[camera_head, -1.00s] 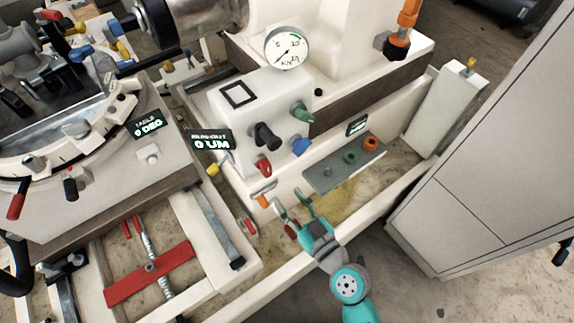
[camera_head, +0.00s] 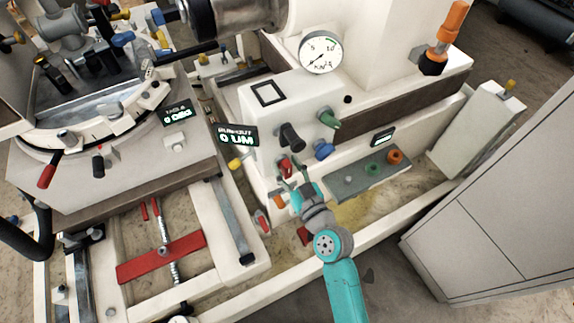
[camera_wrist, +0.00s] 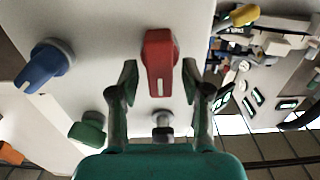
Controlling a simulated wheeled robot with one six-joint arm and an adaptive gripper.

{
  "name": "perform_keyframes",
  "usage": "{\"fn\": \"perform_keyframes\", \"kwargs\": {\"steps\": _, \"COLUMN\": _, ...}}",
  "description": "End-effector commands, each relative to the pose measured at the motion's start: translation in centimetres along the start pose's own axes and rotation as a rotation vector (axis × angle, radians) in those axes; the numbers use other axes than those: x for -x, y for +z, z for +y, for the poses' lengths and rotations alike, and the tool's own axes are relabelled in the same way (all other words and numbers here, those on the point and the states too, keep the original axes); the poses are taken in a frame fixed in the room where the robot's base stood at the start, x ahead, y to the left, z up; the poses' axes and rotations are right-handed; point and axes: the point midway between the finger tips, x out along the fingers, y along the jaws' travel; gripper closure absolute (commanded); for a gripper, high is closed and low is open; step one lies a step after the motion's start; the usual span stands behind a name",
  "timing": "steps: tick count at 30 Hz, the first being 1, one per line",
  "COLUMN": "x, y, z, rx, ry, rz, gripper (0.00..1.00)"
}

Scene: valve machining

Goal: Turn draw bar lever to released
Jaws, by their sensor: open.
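A red lever knob (camera_head: 285,168) sits low on the white front face of the machine head. In the wrist view the red lever (camera_wrist: 160,62) stands between the two fingertips of my gripper (camera_wrist: 159,82), with visible space on both sides. My gripper (camera_head: 294,181) is open and empty, close to the red lever in the head view. No label is readable, so I cannot tell by name which is the draw bar lever. A black lever (camera_head: 291,136), a green knob (camera_head: 328,119) and a blue knob (camera_head: 323,150) are on the same face.
A round gauge (camera_head: 321,51) tops the face. An orange lever (camera_head: 279,202) lies just below my gripper. A grey panel (camera_head: 345,184) with green and orange buttons is to its right. A tall grey cabinet (camera_head: 490,225) stands at right.

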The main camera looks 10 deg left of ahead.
Motion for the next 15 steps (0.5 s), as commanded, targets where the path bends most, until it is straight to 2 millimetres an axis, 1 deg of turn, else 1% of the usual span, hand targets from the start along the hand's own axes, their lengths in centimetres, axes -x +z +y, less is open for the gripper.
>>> {"fn": "perform_keyframes", "kwargs": {"steps": 3, "x": -0.45, "y": 0.02, "z": -0.03, "rx": 0.0, "ry": -0.001, "rz": 0.0, "gripper": 0.52}}
{"fn": "perform_keyframes", "kwargs": {"steps": 11, "x": -0.5, "y": 0.02, "z": -0.02, "rx": 0.0, "ry": 0.0, "rz": 0.0, "gripper": 0.52}}
{"fn": "perform_keyframes", "kwargs": {"steps": 12, "x": -0.5, "y": 0.02, "z": -0.02, "rx": 0.0, "ry": 0.0, "rz": 0.0, "gripper": 0.62}}
{"fn": "perform_keyframes", "kwargs": {"steps": 14, "x": -0.49, "y": 0.02, "z": -0.02, "rx": 0.0, "ry": 0.0, "rz": -0.001, "gripper": 0.77}}
{"fn": "perform_keyframes", "kwargs": {"steps": 15, "x": -0.49, "y": 0.02, "z": -0.01, "rx": 0.0, "ry": 0.0, "rz": -0.001, "gripper": 0.87}}
